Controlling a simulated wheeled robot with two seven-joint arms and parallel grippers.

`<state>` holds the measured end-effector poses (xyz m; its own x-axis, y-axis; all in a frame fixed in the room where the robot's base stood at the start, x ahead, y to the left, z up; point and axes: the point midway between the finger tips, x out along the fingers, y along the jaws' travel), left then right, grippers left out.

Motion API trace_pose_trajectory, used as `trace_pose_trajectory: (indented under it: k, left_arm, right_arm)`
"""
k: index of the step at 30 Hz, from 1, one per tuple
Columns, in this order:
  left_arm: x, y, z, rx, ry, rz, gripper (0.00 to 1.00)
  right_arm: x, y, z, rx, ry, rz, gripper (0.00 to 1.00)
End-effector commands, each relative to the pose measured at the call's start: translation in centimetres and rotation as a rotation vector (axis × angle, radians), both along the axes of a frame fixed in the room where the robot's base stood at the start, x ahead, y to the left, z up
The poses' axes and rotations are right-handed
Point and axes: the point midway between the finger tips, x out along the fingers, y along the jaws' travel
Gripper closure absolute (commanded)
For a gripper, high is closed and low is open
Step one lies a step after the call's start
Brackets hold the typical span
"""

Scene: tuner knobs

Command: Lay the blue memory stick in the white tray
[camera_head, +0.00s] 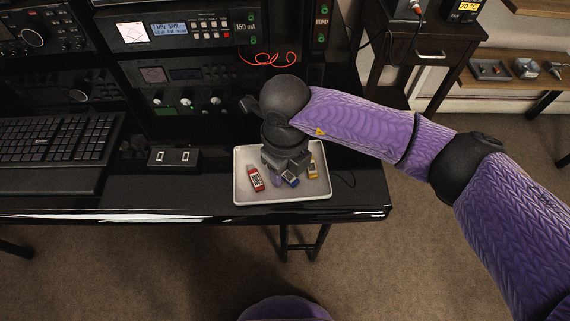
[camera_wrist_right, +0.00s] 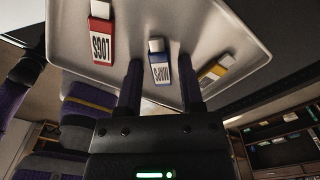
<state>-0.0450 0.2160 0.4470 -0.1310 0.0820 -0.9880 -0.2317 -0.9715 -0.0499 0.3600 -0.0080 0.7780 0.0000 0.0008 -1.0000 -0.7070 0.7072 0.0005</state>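The blue memory stick (camera_head: 291,181), labelled MAPS, lies in the white tray (camera_head: 240,190) near the table's front edge. In the right wrist view the blue stick (camera_wrist_right: 160,72) shows between the fingers of my right gripper (camera_wrist_right: 160,82), with a gap on each side. The gripper is open and low over the tray (camera_wrist_right: 215,28). In the head view my right gripper (camera_head: 284,178) hides part of the tray and the stick's far end. My left gripper is in neither view.
A red stick (camera_head: 256,179) labelled LOGS lies left of the blue one in the tray, and a yellow stick (camera_head: 313,171) lies right. Radio equipment (camera_head: 190,100) stands behind. A small black box (camera_head: 174,157) and a keyboard (camera_head: 55,140) are to the left.

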Motion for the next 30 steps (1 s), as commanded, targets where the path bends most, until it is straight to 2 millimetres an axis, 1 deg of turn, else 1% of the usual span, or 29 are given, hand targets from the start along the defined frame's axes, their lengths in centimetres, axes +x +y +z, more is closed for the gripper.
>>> trace_pose_trajectory:
  k: [8,15,24,30]
  left_arm:
    - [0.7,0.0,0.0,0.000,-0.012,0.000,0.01]
    - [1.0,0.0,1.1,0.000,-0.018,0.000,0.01]
    - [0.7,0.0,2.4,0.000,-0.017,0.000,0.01]
    - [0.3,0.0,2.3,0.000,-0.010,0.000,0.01]
  right_arm:
    - [0.0,0.0,0.1,0.000,0.000,0.000,0.51]
    - [0.0,0.0,1.5,0.000,-0.003,0.000,0.51]
    - [0.0,0.0,3.1,0.000,-0.001,0.000,0.51]
    - [0.0,0.0,3.0,0.000,0.000,0.000,0.51]
